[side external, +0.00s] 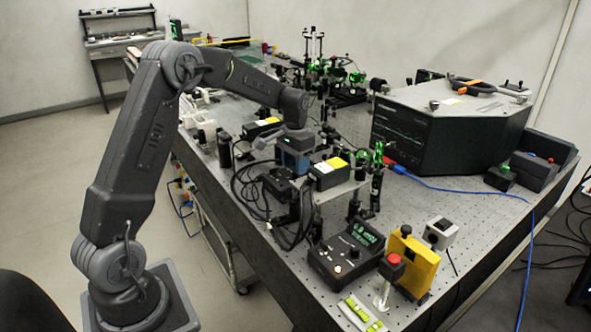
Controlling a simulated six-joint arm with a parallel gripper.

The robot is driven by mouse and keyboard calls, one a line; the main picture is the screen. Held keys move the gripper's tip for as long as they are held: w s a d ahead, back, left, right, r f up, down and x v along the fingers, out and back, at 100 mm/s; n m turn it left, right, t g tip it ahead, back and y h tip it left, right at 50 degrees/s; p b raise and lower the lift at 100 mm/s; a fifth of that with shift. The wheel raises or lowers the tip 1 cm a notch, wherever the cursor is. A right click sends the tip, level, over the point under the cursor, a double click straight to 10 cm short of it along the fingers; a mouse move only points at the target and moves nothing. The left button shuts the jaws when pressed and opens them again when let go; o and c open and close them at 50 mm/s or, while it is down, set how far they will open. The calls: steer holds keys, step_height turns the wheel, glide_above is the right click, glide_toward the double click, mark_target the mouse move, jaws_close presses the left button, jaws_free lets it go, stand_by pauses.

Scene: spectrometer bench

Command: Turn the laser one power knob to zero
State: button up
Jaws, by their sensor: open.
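A black control box (333,272) with a lit green display and small knobs stands near the front corner of the bench. A black laser-like box (328,173) with a yellow label sits just right of my gripper.
A yellow box (412,264), a red-topped button post (390,274) and a grey box (441,233) crowd the control box's right side. Black cables (262,195) hang left of it. A large dark spectrometer housing (440,130) stands behind. Bare perforated bench (470,215) lies right.

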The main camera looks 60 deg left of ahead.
steer(key=shift+f, duration=1.05)
jaws_close()
